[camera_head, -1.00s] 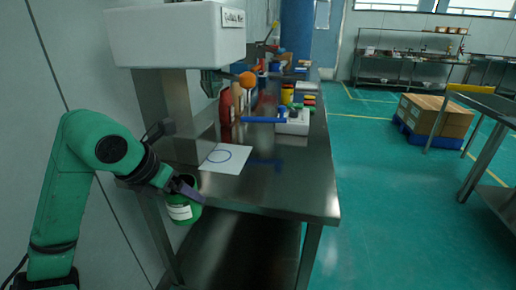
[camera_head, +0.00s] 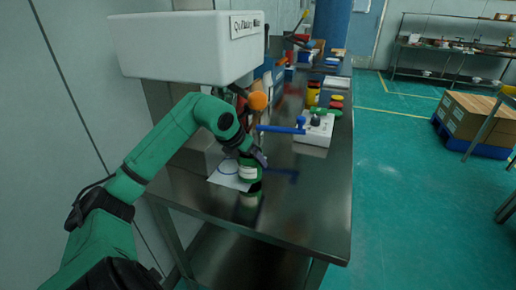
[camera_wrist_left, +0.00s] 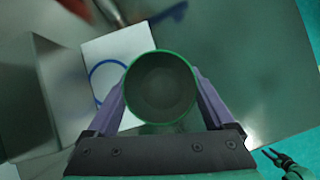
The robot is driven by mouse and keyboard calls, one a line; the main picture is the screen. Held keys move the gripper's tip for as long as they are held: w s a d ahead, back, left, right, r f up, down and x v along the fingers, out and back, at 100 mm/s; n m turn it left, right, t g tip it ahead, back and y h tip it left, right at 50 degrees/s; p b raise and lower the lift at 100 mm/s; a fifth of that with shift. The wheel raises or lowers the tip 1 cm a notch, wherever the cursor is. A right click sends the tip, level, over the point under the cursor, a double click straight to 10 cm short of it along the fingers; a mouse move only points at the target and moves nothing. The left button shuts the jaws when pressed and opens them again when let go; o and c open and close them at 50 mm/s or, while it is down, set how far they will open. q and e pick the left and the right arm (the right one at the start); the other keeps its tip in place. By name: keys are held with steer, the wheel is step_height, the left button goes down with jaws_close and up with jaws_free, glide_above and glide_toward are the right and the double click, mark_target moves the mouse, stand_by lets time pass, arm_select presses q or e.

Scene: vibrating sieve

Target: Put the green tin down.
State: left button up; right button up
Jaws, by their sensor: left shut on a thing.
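The green tin (camera_head: 249,173) has a pale label and an open top. My left gripper (camera_head: 255,156) is shut on it and holds it upright over the steel table, by the right edge of a white sheet with a blue circle (camera_head: 228,169). In the left wrist view I look down into the empty tin (camera_wrist_left: 161,86) between the gripper's purple fingers. The blue circle (camera_wrist_left: 96,68) lies to its left, partly covered. I cannot tell whether the tin's base touches the table. My right gripper (camera_wrist_left: 274,156) shows small at the lower right there; its opening is unclear.
A big white machine housing (camera_head: 185,48) overhangs the table's left side. An orange ball (camera_head: 258,100), a blue bar (camera_head: 280,129) and a white control box (camera_head: 314,130) stand behind the tin. The steel table (camera_head: 310,205) is clear at front right.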

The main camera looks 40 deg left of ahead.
arm_select(q)
steer(key=shift+w+r, duration=0.15)
steer(key=shift+w, duration=0.2)
steer(key=w+p, duration=0.2)
steer(key=w, duration=0.1)
steer(key=shift+w+a, duration=0.1)
steer(key=shift+w, duration=0.05)
step_height(320, 180, down, 2)
steer(key=shift+f, duration=0.1)
steer(key=o, duration=1.1)
